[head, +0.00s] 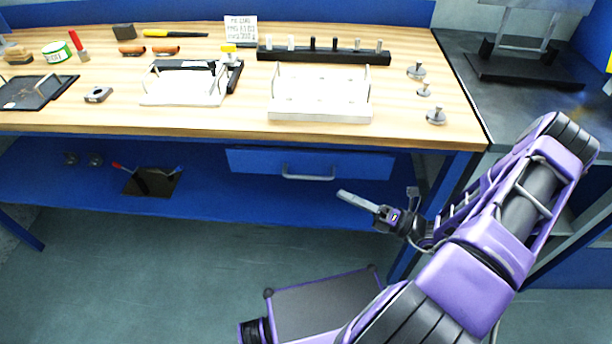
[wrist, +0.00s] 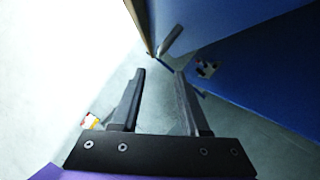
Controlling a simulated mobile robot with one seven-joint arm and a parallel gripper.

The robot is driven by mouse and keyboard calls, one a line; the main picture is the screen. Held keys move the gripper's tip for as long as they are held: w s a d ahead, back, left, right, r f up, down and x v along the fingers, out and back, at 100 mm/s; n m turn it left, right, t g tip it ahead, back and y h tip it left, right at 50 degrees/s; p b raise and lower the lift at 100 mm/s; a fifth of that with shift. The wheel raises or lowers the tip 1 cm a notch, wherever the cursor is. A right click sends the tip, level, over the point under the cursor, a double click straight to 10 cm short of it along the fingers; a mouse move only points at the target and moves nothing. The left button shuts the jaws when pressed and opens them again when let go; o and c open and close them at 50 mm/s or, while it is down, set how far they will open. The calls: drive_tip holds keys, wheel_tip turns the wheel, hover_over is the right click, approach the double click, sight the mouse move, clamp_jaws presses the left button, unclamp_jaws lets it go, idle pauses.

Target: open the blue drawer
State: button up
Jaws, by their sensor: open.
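The blue drawer (head: 250,160) hangs under the workbench top, and its front looks flush and shut. Its grey bar handle (head: 307,177) is on the lower middle of the front. My gripper (head: 340,194) is to the right of the handle and a little lower in the head view, apart from it. In the wrist view my gripper (wrist: 160,73) has its two dark fingers spread with nothing between them. A grey bar that looks like the handle (wrist: 172,38) shows beyond the fingertips, beside a blue surface (wrist: 250,60).
The wooden bench top (head: 420,135) above carries a white tray (head: 320,115), a black pin rack (head: 325,56) and small tools. A blue lower shelf (head: 215,195) runs below the drawer. A blue table leg (head: 455,180) stands close to my arm. The floor in front is clear.

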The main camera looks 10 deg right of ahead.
sight(306, 176)
drive_tip(key=x, duration=1.1)
drive_tip(key=shift+w+a+r, duration=0.1)
drive_tip(key=shift+a, duration=0.05)
clamp_jaws()
idle(0.9)
